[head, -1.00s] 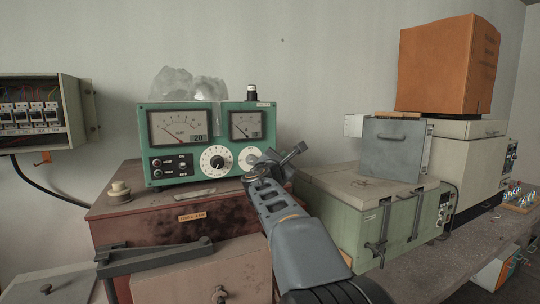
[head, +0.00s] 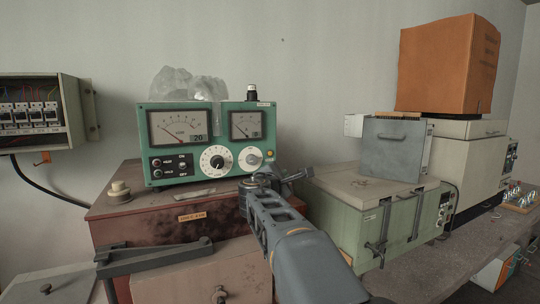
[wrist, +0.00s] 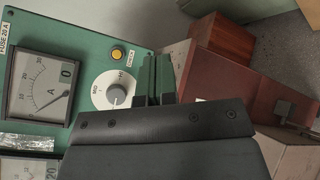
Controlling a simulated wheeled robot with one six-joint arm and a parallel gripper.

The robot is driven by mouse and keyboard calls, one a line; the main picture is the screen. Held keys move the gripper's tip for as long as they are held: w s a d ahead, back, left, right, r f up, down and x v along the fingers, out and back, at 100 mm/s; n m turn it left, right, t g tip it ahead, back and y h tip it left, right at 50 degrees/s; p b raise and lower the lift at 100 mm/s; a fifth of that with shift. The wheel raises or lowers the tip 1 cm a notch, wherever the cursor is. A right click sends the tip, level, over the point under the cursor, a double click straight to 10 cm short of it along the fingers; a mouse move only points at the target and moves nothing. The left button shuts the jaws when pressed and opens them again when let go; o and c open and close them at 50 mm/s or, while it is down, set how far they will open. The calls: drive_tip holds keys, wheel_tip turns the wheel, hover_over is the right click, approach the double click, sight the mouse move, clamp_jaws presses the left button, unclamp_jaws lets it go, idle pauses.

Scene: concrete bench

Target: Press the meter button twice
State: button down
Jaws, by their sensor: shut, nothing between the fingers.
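The green meter (head: 208,143) stands on a reddish-brown box and faces me, with two needle gauges, switches and two white dials. A small yellow button (head: 269,156) is on its right side, beside the right dial (head: 250,158). The wrist view shows the yellow button (wrist: 117,53) clear and uncovered, above the dial (wrist: 115,89). My gripper (head: 300,175) is in front of the meter's lower right corner, lower than the button and to its right. Its fingers (wrist: 156,78) are shut and empty. They appear apart from the button.
The reddish-brown box (head: 150,225) carries a beige knob (head: 119,191) at left. A clear lumpy object (head: 188,84) and a black post with a white cap (head: 252,92) are on top of the meter. A pale green case (head: 400,220) stands close at right.

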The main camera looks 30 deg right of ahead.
drive_tip(key=s+a+f+m+g+y, duration=0.3)
drive_tip(key=s+a+f+m+y, duration=0.4)
drive_tip(key=s+a+f, duration=0.3)
drive_tip(key=s+a+f+m+g+y, duration=0.2)
drive_tip(key=s+a+f+m+y, duration=0.5)
drive_tip(key=s+a+f, duration=0.3)
drive_tip(key=shift+s+a+f+g, duration=0.35)
drive_tip(key=shift+a+f, duration=1.65)
drive_tip(key=shift+f, duration=1.25)
drive_tip(key=shift+a, duration=0.1)
